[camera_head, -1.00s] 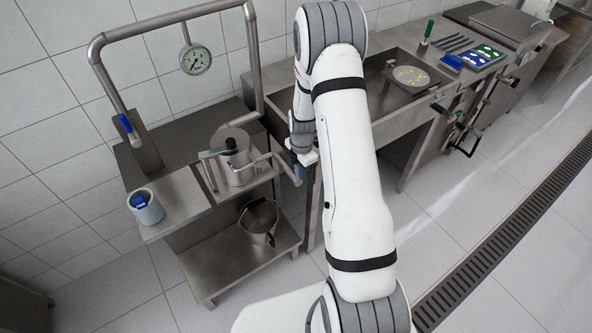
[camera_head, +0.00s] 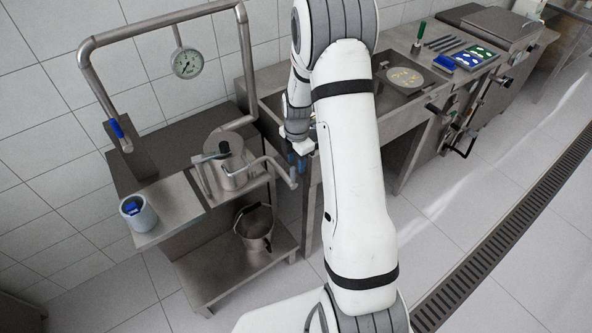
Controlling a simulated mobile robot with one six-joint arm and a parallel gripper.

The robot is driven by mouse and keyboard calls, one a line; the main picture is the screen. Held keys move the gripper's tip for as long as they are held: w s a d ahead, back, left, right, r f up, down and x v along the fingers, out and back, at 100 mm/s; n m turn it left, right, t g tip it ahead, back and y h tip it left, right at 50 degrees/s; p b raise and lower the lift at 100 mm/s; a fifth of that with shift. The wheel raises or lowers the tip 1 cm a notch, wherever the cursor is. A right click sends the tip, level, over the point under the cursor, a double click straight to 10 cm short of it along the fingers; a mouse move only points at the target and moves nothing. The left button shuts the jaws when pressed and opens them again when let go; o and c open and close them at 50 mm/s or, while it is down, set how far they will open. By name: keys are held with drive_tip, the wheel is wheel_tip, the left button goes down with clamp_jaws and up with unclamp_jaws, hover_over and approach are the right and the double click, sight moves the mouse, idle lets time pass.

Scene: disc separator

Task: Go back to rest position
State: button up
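My white arm rises from the bottom of the head view, folds over at the top and hangs down on its far side. My gripper (camera_head: 301,154) is at the low end of the wrist, beside the right end of the steel machine frame. It is small and partly covered by the arm, so I cannot tell whether its fingers are open or shut. I see nothing clearly held.
A steel stand (camera_head: 170,203) carries a lidded pot (camera_head: 232,172) and a white cup (camera_head: 138,213) with blue inside. A bucket (camera_head: 255,228) sits on its lower shelf. A round plate (camera_head: 405,78) lies right. The right floor is clear.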

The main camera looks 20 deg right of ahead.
drive_tip(key=shift+r, duration=1.05)
